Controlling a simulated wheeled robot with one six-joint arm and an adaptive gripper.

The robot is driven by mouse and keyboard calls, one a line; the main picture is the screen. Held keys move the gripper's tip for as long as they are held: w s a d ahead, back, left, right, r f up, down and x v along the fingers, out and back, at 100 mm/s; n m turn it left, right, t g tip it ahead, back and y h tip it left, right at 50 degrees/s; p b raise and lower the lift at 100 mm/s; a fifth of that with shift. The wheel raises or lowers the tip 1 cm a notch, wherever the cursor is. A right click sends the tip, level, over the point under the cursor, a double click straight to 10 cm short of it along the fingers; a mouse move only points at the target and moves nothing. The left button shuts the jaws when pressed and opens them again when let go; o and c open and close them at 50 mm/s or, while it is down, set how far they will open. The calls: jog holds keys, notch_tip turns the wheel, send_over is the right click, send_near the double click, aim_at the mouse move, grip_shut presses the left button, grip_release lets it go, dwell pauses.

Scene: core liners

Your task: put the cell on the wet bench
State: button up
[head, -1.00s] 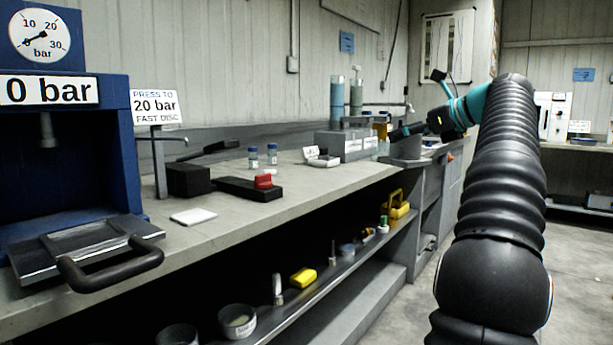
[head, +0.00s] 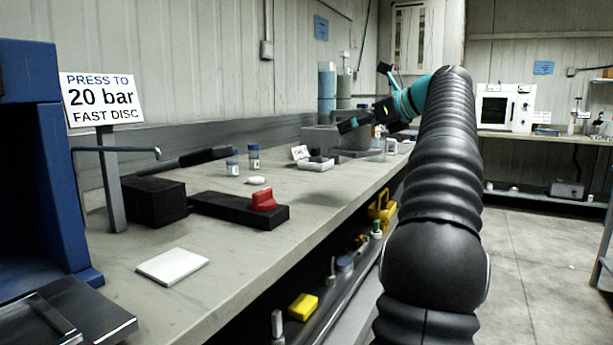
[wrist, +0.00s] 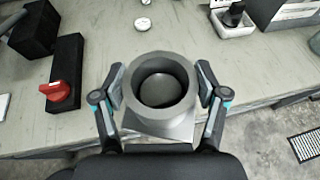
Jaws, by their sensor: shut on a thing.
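My gripper (wrist: 161,86) is shut on the cell (wrist: 160,120), a grey open-topped cup on a square base, with one finger on each side. The cell looks upright, and its inside is dark with a rounded bottom. In the head view my gripper (head: 364,119) is at the far end of the long grey bench (head: 225,255); the cell is hard to pick out there against grey things. No bench carries a readable wet bench label. Tall blue-grey cylinders (head: 327,92) stand behind my gripper.
A blue press (head: 35,150) stands at left. A white oven (head: 505,107) is on the back bench. Floor at right is clear.

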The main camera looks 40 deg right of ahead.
aim_at(354, 151)
jog(key=shift+w+a+f+b, duration=1)
jog(key=shift+w+f+b, duration=0.05)
jog(key=shift+w+f, duration=0.7)
jog(key=shift+w+a+f+b, duration=1.05)
jog(key=shift+w+f, duration=0.65)
jog(key=shift+f, duration=0.1)
jog(key=shift+w+a+f+b, duration=1)
jog(key=shift+w+f+b, duration=0.05)
jog(key=shift+w+f, duration=0.7)
jog(key=shift+f, duration=0.1)
jog(key=o, duration=1.8)
jog(key=shift+f, duration=0.15)
jog(key=shift+s+d+r, duration=0.1)
jog(key=shift+s+r, duration=0.1)
jog(key=p+v, duration=0.1)
jog(key=v, duration=1)
jog(key=shift+s+p, duration=0.25)
jog(key=shift+p, duration=0.05)
